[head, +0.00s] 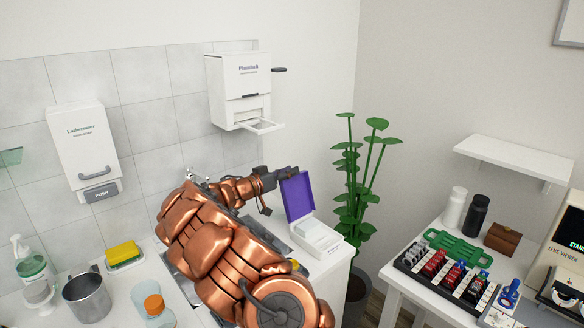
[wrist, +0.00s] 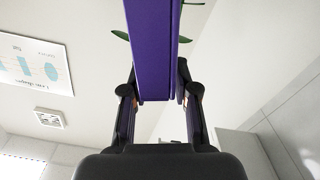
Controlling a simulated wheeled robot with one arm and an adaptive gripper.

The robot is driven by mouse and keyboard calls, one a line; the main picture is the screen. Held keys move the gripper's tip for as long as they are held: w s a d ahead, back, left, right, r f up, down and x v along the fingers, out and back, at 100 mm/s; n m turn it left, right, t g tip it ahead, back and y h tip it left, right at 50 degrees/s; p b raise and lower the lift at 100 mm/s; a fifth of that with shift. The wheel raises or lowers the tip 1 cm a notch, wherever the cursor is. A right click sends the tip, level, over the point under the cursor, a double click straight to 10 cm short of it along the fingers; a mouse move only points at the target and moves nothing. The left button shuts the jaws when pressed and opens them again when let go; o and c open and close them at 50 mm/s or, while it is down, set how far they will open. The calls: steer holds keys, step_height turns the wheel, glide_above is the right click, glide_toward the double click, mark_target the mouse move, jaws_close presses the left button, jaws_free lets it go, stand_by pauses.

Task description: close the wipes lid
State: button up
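The wipes box (head: 317,236) is white and stands on the counter's right end. Its purple lid (head: 297,197) is raised and stands nearly upright at the back of the box. My gripper (head: 282,191) is at the lid's left side, with its fingers spread. In the wrist view the lid (wrist: 153,50) appears edge-on, in line with the gap between the fingers of my gripper (wrist: 157,75). I cannot tell whether either finger touches it. My arm hides part of the counter left of the box.
A leafy green plant (head: 357,190) stands just right of the box. A white dispenser (head: 240,90) with a protruding tray hangs on the wall above. A yellow sponge (head: 123,254), a metal mug (head: 87,296) and bottles are on the left counter.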

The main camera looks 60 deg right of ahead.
steer(key=shift+x, duration=0.8)
jaws_close()
